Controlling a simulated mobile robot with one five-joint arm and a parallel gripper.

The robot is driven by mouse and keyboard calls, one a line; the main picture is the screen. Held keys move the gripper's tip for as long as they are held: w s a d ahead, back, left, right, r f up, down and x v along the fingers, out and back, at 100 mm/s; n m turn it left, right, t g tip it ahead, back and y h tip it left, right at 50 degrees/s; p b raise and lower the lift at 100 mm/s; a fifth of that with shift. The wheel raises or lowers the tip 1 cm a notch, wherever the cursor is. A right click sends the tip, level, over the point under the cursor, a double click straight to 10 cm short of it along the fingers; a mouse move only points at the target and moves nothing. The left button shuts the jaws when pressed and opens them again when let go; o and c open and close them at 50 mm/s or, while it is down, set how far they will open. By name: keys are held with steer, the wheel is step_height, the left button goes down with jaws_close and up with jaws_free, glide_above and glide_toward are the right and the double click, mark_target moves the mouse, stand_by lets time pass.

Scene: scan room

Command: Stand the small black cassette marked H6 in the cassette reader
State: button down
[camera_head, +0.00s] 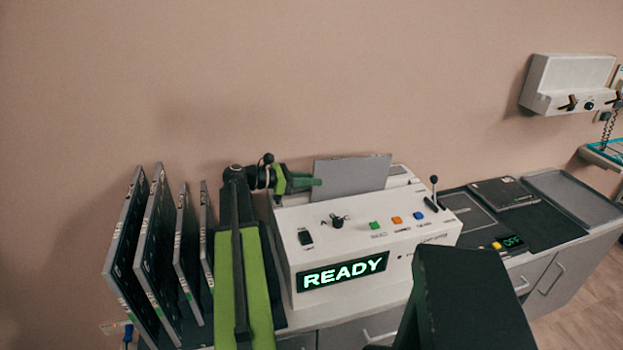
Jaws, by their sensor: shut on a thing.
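The cassette reader (345,225) is a white console with a lit green READY display, a knob, coloured buttons and a lever. A flat dark-grey cassette (355,178) stands nearly upright at the back of its top. No H6 mark shows on the face turned to me. My gripper (317,182), with green fingers, reaches in from the left and is shut on the cassette's left edge. The cassette's lower edge meets the reader's top in the picture; how deep it sits in the slot I cannot tell.
Several dark cassettes (154,255) stand in a row at the left. Right of the reader, a flat black cassette (503,192) lies on the dark counter near a grey tray (573,196). A white wall unit (566,84) hangs at upper right.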

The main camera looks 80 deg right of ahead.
steer(key=shift+f+b, duration=0.8)
steer(key=shift+f, duration=0.1)
steer(key=c, duration=1.3)
jaws_free()
steer(key=shift+r, duration=0.1)
steer(key=shift+c, duration=0.2)
steer(key=p+v, duration=0.4)
steer(key=v, duration=1.3)
steer(key=shift+w+r, duration=0.15)
steer(key=shift+w, duration=0.05)
